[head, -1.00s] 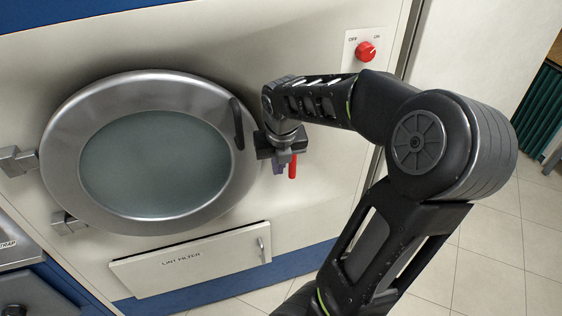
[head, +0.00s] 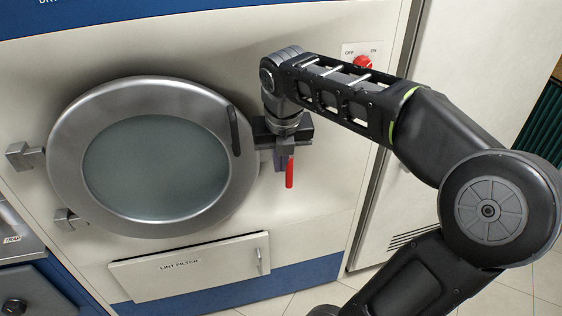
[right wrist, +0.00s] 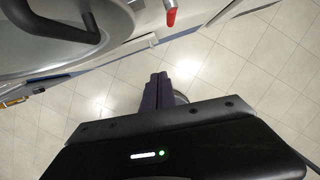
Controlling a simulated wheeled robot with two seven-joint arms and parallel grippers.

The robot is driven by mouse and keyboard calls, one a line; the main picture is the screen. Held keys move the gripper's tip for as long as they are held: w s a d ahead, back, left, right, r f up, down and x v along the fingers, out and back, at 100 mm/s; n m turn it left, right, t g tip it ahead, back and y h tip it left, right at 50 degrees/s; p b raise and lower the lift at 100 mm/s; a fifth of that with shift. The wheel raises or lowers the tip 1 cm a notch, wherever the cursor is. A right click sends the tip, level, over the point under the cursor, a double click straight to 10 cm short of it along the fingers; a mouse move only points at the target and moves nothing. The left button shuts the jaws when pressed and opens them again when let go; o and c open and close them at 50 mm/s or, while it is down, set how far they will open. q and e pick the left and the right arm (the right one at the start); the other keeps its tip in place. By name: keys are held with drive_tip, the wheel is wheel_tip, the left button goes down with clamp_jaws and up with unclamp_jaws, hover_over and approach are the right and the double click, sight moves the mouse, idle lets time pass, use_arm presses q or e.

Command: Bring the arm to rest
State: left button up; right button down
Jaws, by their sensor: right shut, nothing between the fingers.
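My right arm comes in from the right in the head view and bends down at the wrist. My right gripper (head: 281,166) points down in front of the machine, just right of the round door's handle. Its fingers are shut and empty; they also show in the right wrist view (right wrist: 158,92) over the floor. A red lever (head: 290,172) hangs close beside the fingers in the head view; I cannot tell from there whether they touch. In the right wrist view the red lever (right wrist: 170,14) is apart from the fingers. My left gripper is not in view.
The round steel door (head: 62,160) is closed, with a dark handle (head: 234,130). Below it is the lint filter panel (head: 190,264). A red OFF/ON knob (head: 362,62) is partly behind my forearm. Tiled floor (right wrist: 235,70) lies open below the gripper.

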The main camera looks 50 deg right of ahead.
drive_tip(key=shift+r, duration=0.1)
idle(0.6)
drive_tip(key=w+a+f+m+y, duration=0.1)
drive_tip(key=w+a+f+m, duration=0.25)
drive_tip(key=a+f, duration=0.45)
drive_tip(key=w+a+f+m+y, duration=0.1)
drive_tip(key=w+a+f+m, duration=0.1)
drive_tip(key=a+f+m, duration=0.6)
drive_tip(key=w+a+f+m+y, duration=0.1)
drive_tip(key=w+a+f+y, duration=0.3)
drive_tip(key=f, duration=0.7)
drive_tip(key=s+a+f+m+g, duration=0.1)
drive_tip(key=s+a+f+m, duration=1.6)
drive_tip(key=shift+g, duration=0.4)
